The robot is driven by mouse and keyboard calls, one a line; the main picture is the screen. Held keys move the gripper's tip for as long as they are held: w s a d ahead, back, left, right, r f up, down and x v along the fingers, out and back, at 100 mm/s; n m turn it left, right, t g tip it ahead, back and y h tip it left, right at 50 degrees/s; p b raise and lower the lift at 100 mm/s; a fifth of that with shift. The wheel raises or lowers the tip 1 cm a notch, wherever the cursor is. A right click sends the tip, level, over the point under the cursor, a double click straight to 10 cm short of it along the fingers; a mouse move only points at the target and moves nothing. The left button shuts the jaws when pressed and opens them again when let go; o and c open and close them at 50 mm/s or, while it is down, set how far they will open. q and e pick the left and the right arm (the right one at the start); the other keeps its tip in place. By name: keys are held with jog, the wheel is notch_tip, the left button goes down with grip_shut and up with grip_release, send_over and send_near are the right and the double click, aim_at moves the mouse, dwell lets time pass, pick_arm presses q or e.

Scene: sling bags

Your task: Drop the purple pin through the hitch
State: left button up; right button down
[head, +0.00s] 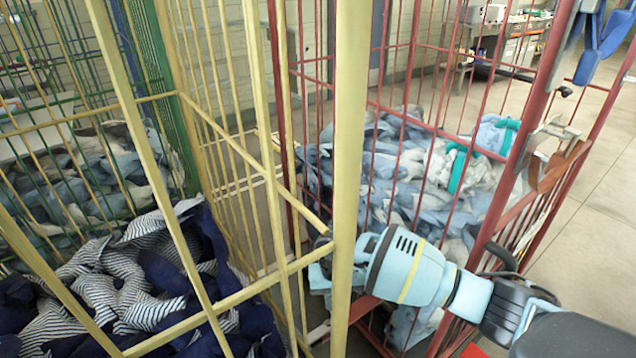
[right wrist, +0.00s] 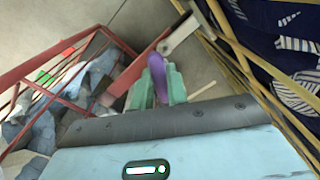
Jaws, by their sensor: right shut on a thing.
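My right gripper (head: 320,272) reaches in from the right in the head view, low between the yellow and red cages, partly hidden behind a yellow post. In the right wrist view its green fingers (right wrist: 156,84) are shut on the purple pin (right wrist: 157,70), which sticks out beyond the fingertips. A pale grey bar (right wrist: 180,34), which looks like part of the hitch, lies just past the pin beside the red frame. The pin's tip appears apart from it, but depth is hard to judge. Any hitch hole is not visible. My left gripper is not in view.
A yellow cage (head: 347,150) holds dark blue and striped cloth bags (head: 125,290). A red cage (head: 530,130) holds pale blue and white bags (head: 400,165). A green cage (head: 160,90) stands behind at left. Bare floor (head: 590,260) lies at right.

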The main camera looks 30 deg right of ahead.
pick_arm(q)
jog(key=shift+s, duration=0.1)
pick_arm(e)
jog(key=shift+w, duration=0.3)
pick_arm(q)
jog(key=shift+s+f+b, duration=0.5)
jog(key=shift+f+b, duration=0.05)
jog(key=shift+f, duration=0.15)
pick_arm(e)
jog(key=shift+w+f, duration=0.1)
jog(key=shift+w, duration=0.35)
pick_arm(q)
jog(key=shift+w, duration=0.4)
pick_arm(e)
jog(key=shift+w, duration=0.2)
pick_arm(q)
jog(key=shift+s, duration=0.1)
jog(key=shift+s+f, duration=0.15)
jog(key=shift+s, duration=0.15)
pick_arm(e)
jog(key=shift+a, duration=0.1)
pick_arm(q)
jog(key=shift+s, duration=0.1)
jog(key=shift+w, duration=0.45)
